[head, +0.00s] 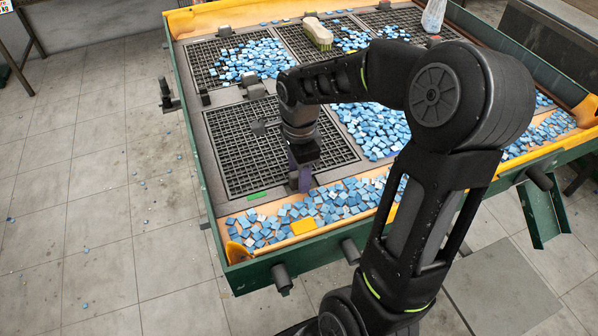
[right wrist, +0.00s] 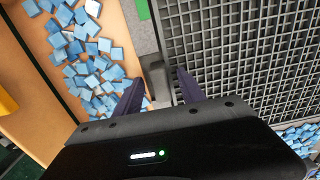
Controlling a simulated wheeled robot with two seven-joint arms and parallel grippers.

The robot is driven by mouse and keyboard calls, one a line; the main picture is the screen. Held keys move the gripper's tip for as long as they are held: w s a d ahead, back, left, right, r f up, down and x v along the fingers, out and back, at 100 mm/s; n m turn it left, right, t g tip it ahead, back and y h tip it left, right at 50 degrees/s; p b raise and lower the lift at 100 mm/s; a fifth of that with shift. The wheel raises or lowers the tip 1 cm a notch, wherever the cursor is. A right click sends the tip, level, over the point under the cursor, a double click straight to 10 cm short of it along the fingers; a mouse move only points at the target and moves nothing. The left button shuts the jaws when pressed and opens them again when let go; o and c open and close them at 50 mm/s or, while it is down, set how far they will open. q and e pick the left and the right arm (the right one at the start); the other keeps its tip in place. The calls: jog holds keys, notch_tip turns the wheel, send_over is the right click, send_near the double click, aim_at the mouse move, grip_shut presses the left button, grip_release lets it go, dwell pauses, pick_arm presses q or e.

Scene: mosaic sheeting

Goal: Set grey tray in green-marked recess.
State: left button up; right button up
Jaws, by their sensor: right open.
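The grey tray (head: 262,152), a dark open grid with no tiles on it, lies at the near left of the table. The green mark (head: 257,195) is on the frame by its near edge; it also shows at the top of the right wrist view (right wrist: 143,9). I cannot tell if the tray sits flush in its recess. My right gripper (head: 300,180) is open at the tray's near edge. In the right wrist view its fingers (right wrist: 159,90) stand on either side of a grey block (right wrist: 156,75), apparently the tray's grip. My left gripper is out of view.
Other grid trays with blue tiles (head: 254,58) fill the neighbouring recesses. Loose blue tiles (head: 330,205) and a yellow block (head: 303,226) lie on the near ledge. My right arm hides part of the table.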

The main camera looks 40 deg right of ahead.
jog(key=shift+r, duration=3.9)
